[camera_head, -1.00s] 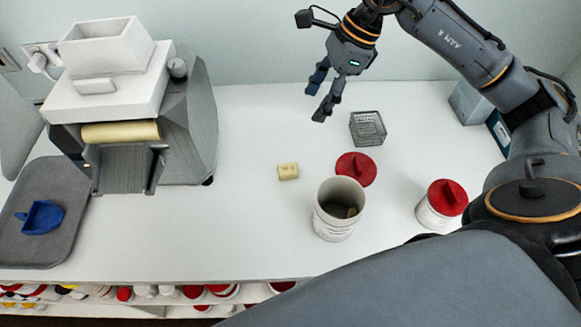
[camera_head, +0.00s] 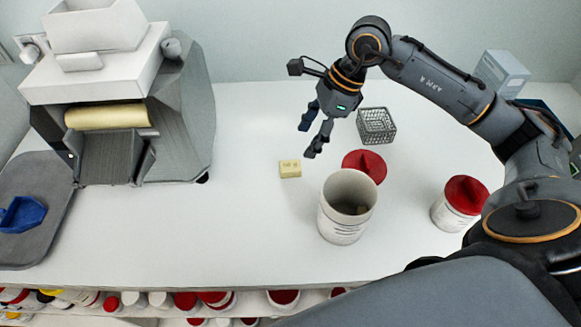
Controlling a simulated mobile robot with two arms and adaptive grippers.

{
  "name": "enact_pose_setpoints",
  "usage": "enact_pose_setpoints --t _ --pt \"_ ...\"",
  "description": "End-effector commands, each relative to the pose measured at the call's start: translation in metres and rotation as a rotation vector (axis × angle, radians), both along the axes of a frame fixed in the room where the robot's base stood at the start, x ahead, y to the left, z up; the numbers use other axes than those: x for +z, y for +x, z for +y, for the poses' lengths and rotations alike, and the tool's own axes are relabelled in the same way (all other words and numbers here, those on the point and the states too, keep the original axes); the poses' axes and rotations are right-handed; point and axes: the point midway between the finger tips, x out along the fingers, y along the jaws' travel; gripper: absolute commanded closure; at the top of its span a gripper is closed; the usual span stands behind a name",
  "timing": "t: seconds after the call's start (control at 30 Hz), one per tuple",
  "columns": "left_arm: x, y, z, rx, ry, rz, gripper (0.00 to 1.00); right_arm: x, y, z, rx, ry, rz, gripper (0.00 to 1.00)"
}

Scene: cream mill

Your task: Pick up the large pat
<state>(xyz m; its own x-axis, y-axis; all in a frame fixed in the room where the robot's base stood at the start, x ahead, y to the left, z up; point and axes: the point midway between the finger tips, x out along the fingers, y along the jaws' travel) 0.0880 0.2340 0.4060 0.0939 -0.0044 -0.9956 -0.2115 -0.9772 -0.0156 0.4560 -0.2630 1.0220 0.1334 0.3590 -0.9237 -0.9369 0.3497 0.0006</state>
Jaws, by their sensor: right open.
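A pale yellow block, seemingly the large pat (camera_head: 290,168), lies alone on the white table, left of the open white tub. My right gripper (camera_head: 309,141) is open and empty, with its dark fingers pointing down. It appears above and slightly behind the pat, apart from it. The open white tub (camera_head: 341,221) stands in front of the pat to the right, and something dark yellowish shows inside it, too small to make out. My left gripper is not in view.
A red lid (camera_head: 365,165) lies behind the tub. A wire basket (camera_head: 376,126) stands farther back. A red-lidded tub (camera_head: 460,203) is at the right. A grey mill (camera_head: 180,110) stands at the left, beside a grey tray (camera_head: 50,226) with a blue scoop (camera_head: 22,214). The table between mill and pat is clear.

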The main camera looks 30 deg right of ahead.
Motion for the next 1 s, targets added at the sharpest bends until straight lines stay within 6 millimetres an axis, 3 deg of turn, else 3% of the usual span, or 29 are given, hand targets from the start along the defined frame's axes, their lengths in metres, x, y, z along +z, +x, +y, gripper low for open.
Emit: enact_pose_setpoints --t 0.13,0.4,0.7,0.97,1.0 --pt "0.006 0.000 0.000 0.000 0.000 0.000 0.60 -0.023 0.003 0.010 0.002 0.001 0.003 0.40" --pt "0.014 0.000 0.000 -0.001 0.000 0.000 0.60 -0.041 0.005 0.018 0.001 0.002 0.002 0.40" --pt "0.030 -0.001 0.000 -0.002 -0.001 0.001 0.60 -0.079 0.010 0.032 0.001 0.002 0.002 0.40" --pt "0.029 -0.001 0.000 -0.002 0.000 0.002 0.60 -0.084 0.011 0.032 0.001 0.000 0.000 0.40" --pt "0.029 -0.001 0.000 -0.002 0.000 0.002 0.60 -0.083 0.011 0.033 0.001 0.000 0.000 0.46"
